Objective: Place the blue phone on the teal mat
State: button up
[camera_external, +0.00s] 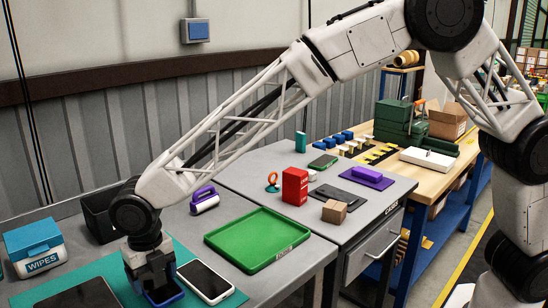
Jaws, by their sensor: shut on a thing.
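My gripper (160,288) points down at the bottom of the view, low over the teal mat (118,268). It is shut on the blue phone (166,299), of which only a blue edge shows below the fingers. The rest of the phone is hidden by the gripper. The phone is on or just above the mat; I cannot tell whether it touches.
A white-edged phone (205,281) lies close to the right of my gripper. A dark flat item (83,294) lies to the left. A wipes box (36,248), a black bin (102,214), a purple-handled roller (204,200) and a green tray (258,239) stand behind.

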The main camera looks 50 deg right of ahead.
aim_at(154, 280)
jog(key=shift+f, duration=1.75)
jog(key=shift+f, duration=0.1)
jog(key=o, duration=1)
notch_tip(154, 280, up, 12)
jog(key=shift+f, duration=0.2)
jog(key=shift+r, duration=0.3)
